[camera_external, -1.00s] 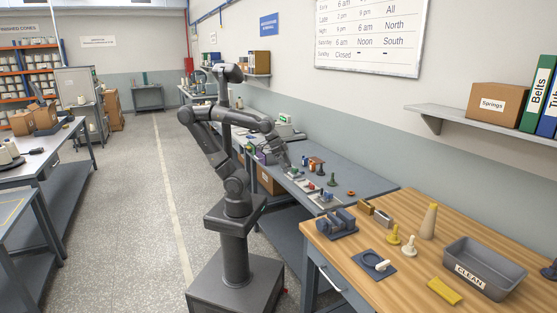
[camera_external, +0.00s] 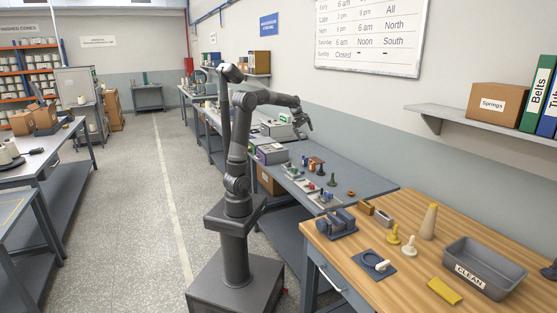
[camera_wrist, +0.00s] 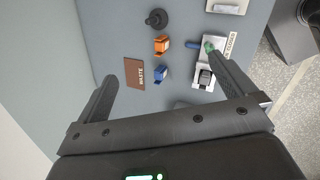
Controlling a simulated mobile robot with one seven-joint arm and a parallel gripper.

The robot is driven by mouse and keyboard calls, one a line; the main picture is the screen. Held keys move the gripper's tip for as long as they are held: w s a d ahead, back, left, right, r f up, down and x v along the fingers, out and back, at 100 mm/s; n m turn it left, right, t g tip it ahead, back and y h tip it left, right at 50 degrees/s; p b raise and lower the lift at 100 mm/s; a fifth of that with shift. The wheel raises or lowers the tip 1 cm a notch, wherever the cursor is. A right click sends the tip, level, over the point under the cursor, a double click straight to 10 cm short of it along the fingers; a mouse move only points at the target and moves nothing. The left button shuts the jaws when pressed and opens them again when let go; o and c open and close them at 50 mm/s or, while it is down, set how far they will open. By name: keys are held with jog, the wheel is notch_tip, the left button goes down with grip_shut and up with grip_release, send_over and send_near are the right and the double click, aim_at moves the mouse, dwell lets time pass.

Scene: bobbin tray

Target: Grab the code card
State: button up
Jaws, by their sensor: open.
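I cannot pick out a code card for certain. In the wrist view a pale tray (camera_wrist: 221,58) on the right bears a strip (camera_wrist: 230,45) with lettering that may end in "CODES". A brown plate (camera_wrist: 134,73) reading "WASTE" lies left of centre. My gripper (camera_wrist: 160,66) is open and empty above the bench, its fingers wide apart. In the external view my gripper (camera_external: 304,122) hangs over the grey bench, well above its top.
An orange block (camera_wrist: 162,45), a blue block (camera_wrist: 160,74) and a dark round-based piece (camera_wrist: 156,18) stand between the fingers in the wrist view. The grey bench (camera_external: 362,180) runs along the wall. The wooden table (camera_external: 398,285) with a grey CLEAN bin (camera_external: 506,279) stands nearer.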

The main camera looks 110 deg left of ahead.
jog(key=s+a+f+n, duration=0.3)
jog(key=s+a+n, duration=0.4)
jog(key=s+a, duration=0.6)
jog(key=n+y, duration=0.1)
jog(key=n, duration=0.7)
send_near(277, 145)
jog(key=shift+w+a+f+g, duration=0.15)
jog(key=shift+w+f+g, duration=0.15)
jog(key=shift+w+f, duration=0.55)
jog(key=x, duration=0.5)
jog(key=shift+s+d+f, duration=0.2)
jog(key=shift+f, duration=0.3)
jog(key=c, duration=0.6)
